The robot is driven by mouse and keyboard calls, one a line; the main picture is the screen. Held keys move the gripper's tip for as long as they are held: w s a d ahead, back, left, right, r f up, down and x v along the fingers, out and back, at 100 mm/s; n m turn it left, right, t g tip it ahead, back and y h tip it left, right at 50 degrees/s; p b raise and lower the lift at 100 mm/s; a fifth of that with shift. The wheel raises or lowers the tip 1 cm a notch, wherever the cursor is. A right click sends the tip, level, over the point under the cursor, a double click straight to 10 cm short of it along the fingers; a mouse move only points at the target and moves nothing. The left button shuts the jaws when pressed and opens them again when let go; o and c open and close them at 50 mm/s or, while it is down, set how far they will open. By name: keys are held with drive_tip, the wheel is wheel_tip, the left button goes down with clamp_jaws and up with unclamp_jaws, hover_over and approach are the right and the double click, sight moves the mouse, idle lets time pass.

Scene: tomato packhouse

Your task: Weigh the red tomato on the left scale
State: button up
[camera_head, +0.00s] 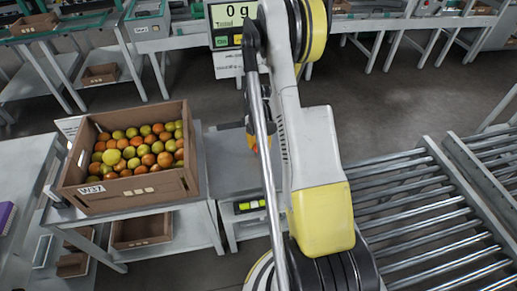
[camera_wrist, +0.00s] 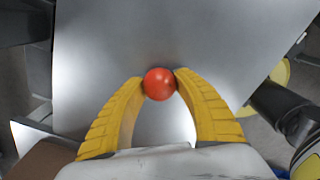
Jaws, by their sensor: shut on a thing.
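The red tomato (camera_wrist: 159,84) is between the two yellow fingertips of my gripper (camera_wrist: 160,80) in the wrist view, and the gripper is shut on it. Below it spreads the bare metal plate of a scale (camera_wrist: 100,40). The scale plate also shows in the head view (camera_head: 224,165), just right of the crate, and its display (camera_head: 235,12) reads 0 g. In the head view my arm hides most of the gripper and part of the plate. The gap between tomato and plate is hard to judge.
A brown crate marked W37 (camera_head: 132,194), full of orange, green and yellow tomatoes, stands on a table left of the scale. A roller conveyor (camera_head: 420,215) lies to the right. An open box (camera_head: 141,231) sits on a shelf below the crate.

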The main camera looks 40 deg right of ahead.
drive_tip(key=shift+f+b, duration=0.45)
drive_tip(key=shift+f, duration=0.05)
drive_tip(key=o, duration=0.9)
drive_tip(key=c, duration=0.3)
drive_tip(key=shift+r, duration=0.15)
drive_tip(key=shift+r+p, duration=1.9)
drive_tip(key=shift+r, duration=1.5)
